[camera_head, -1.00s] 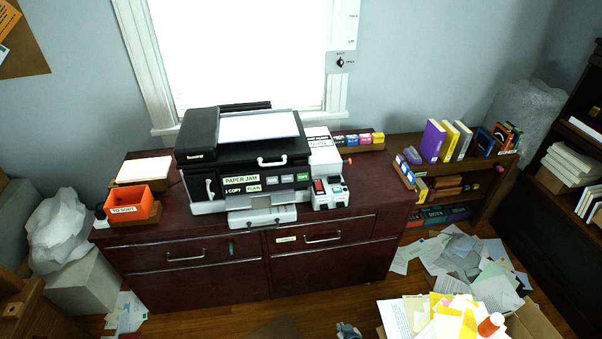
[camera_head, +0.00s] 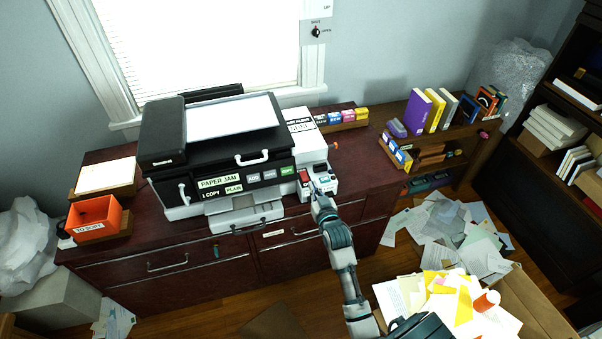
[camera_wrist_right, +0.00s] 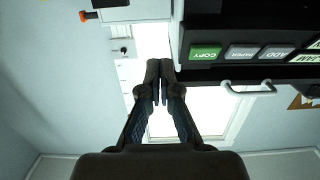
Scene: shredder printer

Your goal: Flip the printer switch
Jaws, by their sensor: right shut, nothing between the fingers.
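The black and grey printer (camera_head: 225,145) stands on a dark red cabinet. At its right front corner is a small light-grey control box (camera_head: 325,183) with a red switch (camera_head: 304,176). My right gripper (camera_head: 320,193) is at the front of this box, just right of the red switch; I cannot tell whether it touches. In the right wrist view the fingers (camera_wrist_right: 160,66) are shut and empty, beside the printer's green COPY button (camera_wrist_right: 206,52). The red switch cannot be made out there. My left gripper is not in view.
An orange tray (camera_head: 95,213) stands on the cabinet (camera_head: 205,275) at left. A row of coloured labelled boxes (camera_head: 335,117) is behind the printer's right side. A bookshelf (camera_head: 440,150) is at right. Papers litter the floor, and a paper-filled box (camera_head: 535,295) is at lower right.

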